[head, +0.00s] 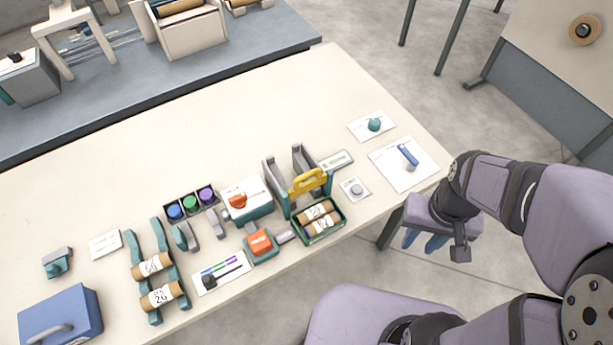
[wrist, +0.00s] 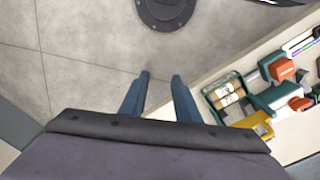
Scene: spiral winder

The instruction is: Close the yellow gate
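The yellow gate (head: 308,183) is a yellow handle-like bar between two grey-teal uprights of a stand on the table. It sits just behind a green tray (head: 322,229) holding cork-coloured rolls. In the wrist view the yellow gate (wrist: 257,124) shows at the right, beside the tray (wrist: 226,99). I cannot tell for sure whether the gate is open or shut. My gripper (head: 425,240) hangs off the table's right edge, well to the right of the gate. In the wrist view its two blue fingers (wrist: 160,85) are apart with nothing between them, over the floor.
Left of the gate stand are a white box with a red knob (head: 240,199), an orange-topped block (head: 260,243) and a rack with two rolls (head: 158,281). A blue lever (head: 407,156) on a white plate lies near the right edge. The back of the table is clear.

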